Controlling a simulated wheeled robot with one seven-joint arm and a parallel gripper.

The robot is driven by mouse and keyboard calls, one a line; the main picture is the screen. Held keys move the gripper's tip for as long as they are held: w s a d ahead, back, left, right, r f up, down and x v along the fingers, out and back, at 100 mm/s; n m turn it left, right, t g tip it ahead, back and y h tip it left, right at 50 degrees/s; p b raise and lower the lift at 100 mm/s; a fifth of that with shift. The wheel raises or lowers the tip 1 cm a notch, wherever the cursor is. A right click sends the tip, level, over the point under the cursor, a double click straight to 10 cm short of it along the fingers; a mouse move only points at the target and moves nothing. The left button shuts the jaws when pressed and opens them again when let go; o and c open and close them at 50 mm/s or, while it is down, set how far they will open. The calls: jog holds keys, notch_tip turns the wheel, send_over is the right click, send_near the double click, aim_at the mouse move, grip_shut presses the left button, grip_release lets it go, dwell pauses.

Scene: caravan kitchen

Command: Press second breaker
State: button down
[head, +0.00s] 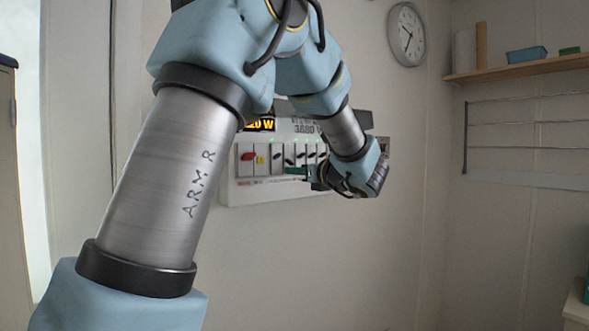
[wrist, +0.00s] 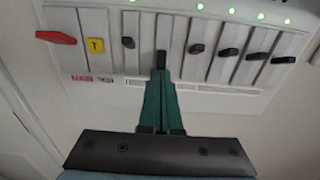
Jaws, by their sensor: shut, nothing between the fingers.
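A white breaker panel (head: 232,190) hangs on the wall, partly hidden by my arm. In the wrist view the panel (wrist: 72,18) has a red switch (wrist: 56,37) at the left, then a yellow T button (wrist: 96,45), then a row of black levers. The first black lever (wrist: 128,42) is left of my gripper. The second black lever (wrist: 162,57) is directly at the fingertips and sits lower than the first. My gripper (wrist: 161,76) is shut and empty, with green fingers. Whether the tips touch that lever I cannot tell. In the head view my gripper (head: 307,173) is at the panel's lower part.
The third black lever (wrist: 196,48) and several more stand close together to the right, with green lights above. A clock (head: 407,34), shelf (head: 520,67) and wall rack (head: 525,148) are farther right. The wall below the panel is clear.

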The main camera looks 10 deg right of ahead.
jog(key=shift+s+r+g+p, duration=0.1)
jog(key=shift+r+g+p, duration=0.1)
jog(key=shift+g+p, duration=0.25)
